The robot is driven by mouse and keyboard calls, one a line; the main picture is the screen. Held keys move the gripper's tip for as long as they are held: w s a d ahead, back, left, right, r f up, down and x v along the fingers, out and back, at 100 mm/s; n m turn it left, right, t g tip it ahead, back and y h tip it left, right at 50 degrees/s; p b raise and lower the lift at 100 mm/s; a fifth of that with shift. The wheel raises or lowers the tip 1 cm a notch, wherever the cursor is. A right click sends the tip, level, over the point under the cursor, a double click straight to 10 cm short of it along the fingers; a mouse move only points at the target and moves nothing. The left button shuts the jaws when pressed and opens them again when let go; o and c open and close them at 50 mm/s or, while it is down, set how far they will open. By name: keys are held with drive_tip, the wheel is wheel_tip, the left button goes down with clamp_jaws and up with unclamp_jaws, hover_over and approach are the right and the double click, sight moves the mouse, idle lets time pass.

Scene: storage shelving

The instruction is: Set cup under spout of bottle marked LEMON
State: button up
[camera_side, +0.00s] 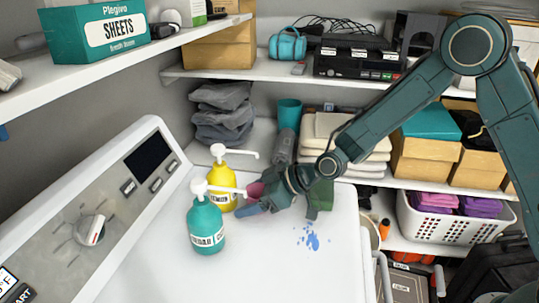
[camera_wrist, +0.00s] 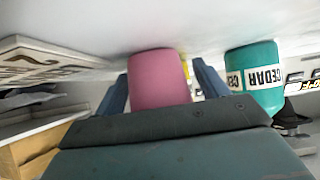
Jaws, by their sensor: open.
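A yellow pump bottle (camera_side: 220,187) with a label that appears to read LEMON stands on the white machine top; its white spout points right. A teal bottle (camera_side: 206,226) marked CEDAR stands nearer the camera, and it also shows in the wrist view (camera_wrist: 254,78). The pink cup (camera_side: 255,190) is right of the yellow bottle, below its spout tip in the picture; exact alignment is unclear. In the wrist view the cup (camera_wrist: 158,82) sits between my fingers, with a yellow sliver behind it. My gripper (camera_side: 258,198) is open around the cup, one finger on each side.
The machine top (camera_side: 290,265) is clear toward the front, with a blue stain (camera_side: 312,239) on it. The control panel (camera_side: 100,210) rises at left. Shelves with towels (camera_side: 340,135), boxes and a white basket (camera_side: 450,222) stand behind and right.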

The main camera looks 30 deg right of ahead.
drive_tip(key=shift+r, duration=0.1)
drive_tip(key=shift+d+r, duration=0.1)
drive_tip(key=shift+r, duration=0.05)
drive_tip(key=v, duration=1)
drive_tip(key=shift+s, duration=0.1)
drive_tip(key=shift+v, duration=0.85)
drive_tip(key=s+d+r+m+h, duration=0.2)
drive_tip(key=s+d, duration=0.3)
drive_tip(key=s, duration=0.4)
drive_tip(key=s+d+r+m+g+h, duration=0.1)
drive_tip(key=s+d+r+m+h, duration=0.2)
drive_tip(key=s, duration=0.6)
drive_tip(key=s+d+r+m+g+h, duration=0.1)
drive_tip(key=s+d+r+m+h, duration=0.1)
drive_tip(key=s+d+r, duration=0.3)
drive_tip(key=s+d+m, duration=0.1)
drive_tip(key=s, duration=0.3)
drive_tip(key=shift+d+m+h, duration=0.3)
drive_tip(key=shift+h, duration=0.1)
